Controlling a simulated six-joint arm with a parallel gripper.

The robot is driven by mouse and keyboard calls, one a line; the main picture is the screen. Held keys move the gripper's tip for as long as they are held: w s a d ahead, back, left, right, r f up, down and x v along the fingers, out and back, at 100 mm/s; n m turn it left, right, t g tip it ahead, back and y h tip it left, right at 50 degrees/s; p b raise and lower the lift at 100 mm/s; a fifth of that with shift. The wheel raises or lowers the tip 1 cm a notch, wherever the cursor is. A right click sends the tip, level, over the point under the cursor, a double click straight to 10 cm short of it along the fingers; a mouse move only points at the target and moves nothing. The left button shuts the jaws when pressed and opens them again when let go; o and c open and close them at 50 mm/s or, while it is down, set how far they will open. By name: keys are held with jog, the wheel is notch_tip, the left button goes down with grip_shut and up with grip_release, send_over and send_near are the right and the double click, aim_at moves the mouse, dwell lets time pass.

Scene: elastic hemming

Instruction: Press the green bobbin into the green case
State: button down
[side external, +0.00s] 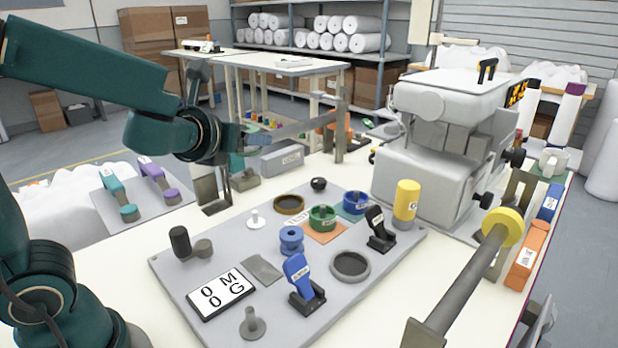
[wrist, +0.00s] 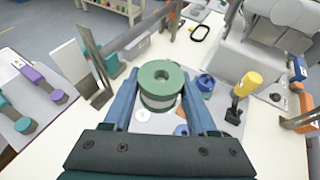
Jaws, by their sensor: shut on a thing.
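My gripper (wrist: 160,94) is shut on a green bobbin (wrist: 172,74); the wrist view shows its ringed top and pale wound side between the two blue fingers. In the side view my gripper (side external: 250,140) is above the far left part of the bench, well up and to the left of the case. The held bobbin is hard to make out there. The green case (side external: 322,218) is a round open cup on an orange patch of the grey board, apart from the bobbin. In the wrist view I cannot make it out behind the bobbin and right finger.
The grey board (side external: 225,315) also carries a blue bobbin (side external: 291,241), a blue case (side external: 355,203), a brown ring (side external: 289,204), a dark ring (side external: 350,265) and upright clamps. Metal posts (side external: 340,130) and a sewing machine (side external: 440,150) stand nearby. A yellow-ended roller (side external: 500,228) is at right.

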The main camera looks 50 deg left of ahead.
jog(key=shift+s+d+f+m+t+h, duration=0.7)
jog(key=shift+s+d+m+h, duration=2)
jog(key=shift+d, duration=1.25)
jog(key=w+r+m+g+h, duration=0.1)
jog(key=w+r+m+h, duration=0.45)
jog(key=w, duration=0.45)
jog(key=shift+h, duration=0.75)
jog(key=w+a+f, duration=0.1)
jog(key=w+f, duration=0.2)
jog(key=f, duration=0.1)
jog(key=w+a+f, duration=0.1)
jog(key=w+f, duration=0.2)
jog(key=f, duration=0.1)
jog(key=w+a+f, duration=0.1)
jog(key=w+f, duration=0.2)
jog(key=f, duration=0.1)
jog(key=shift+w+f, duration=0.1)
jog(key=shift+w, duration=0.05)
jog(key=shift+w+f, duration=0.1)
jog(key=shift+f, duration=0.25)
